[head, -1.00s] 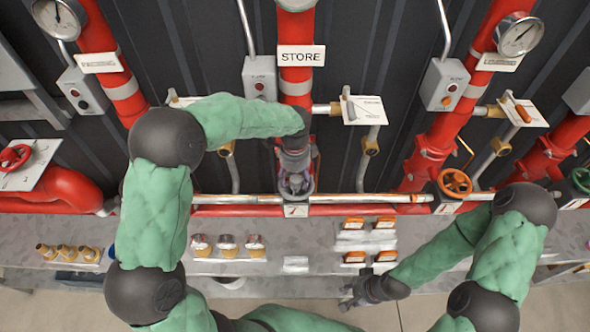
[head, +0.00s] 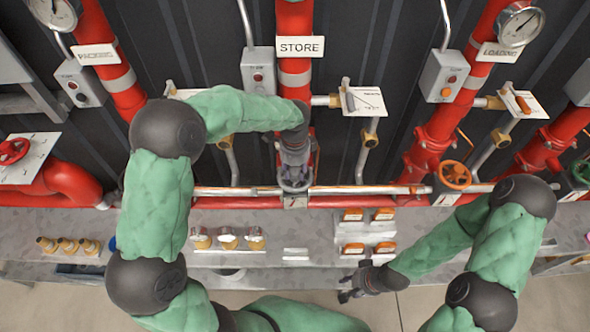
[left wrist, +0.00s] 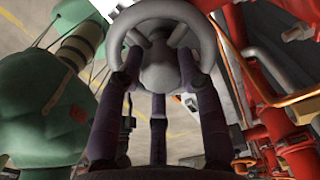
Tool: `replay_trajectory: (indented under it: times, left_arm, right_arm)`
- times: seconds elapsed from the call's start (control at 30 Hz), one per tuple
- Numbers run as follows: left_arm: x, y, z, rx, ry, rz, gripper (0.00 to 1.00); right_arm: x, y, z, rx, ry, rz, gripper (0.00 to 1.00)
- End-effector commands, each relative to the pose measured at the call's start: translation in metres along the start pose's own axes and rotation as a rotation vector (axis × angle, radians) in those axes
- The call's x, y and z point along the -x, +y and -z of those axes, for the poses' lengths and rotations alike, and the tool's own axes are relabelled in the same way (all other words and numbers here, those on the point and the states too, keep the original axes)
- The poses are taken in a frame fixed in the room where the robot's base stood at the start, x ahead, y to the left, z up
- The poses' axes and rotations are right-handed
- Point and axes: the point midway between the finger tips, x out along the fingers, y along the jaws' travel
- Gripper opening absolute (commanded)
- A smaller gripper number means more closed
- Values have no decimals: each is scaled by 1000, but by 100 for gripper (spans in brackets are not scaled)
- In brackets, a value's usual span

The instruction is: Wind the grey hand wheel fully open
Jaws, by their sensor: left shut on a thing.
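The grey hand wheel (head: 294,187) sits below the STORE sign on the middle red pipe. In the left wrist view its rounded rim, spokes and hub (left wrist: 160,70) fill the upper middle. My left gripper (head: 295,173) reaches down over the wheel and is shut on it. The gripper hides part of the wheel in the head view. My right gripper (head: 346,288) is empty, with its fingers apart, low in front of the bench.
An orange hand wheel (head: 455,175) is to the right and a red one (head: 12,151) is far left. The STORE sign (head: 300,47) and a switch box (head: 258,72) are above the grey wheel. Brass caps (head: 228,238) and orange-topped parts (head: 383,214) rest on the bench (head: 285,225).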

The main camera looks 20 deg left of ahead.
Motion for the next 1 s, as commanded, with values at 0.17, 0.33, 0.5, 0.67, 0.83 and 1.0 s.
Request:
replay_trajectory:
  times: [0.17,0.33,0.5,0.67,0.83,1.0]
  left_arm:
    - [-1,-1,-2,185,-2,3,0]
    - [0,-1,-2,387,-2,4,0]
    - [0,-1,-2,576,-3,4,0]
    - [0,0,-2,668,-4,4,0]
    - [1,0,-2,676,-5,3,0]
    - [0,0,-2,690,-5,3,0]
  right_arm:
    - [-4,2,0,0,0,0,40]
    - [-8,3,0,0,0,0,40]
    - [-12,4,0,0,0,0,40]
    - [-13,5,0,0,0,0,40]
    - [-12,4,0,0,0,0,40]
    - [-13,5,0,0,0,0,40]
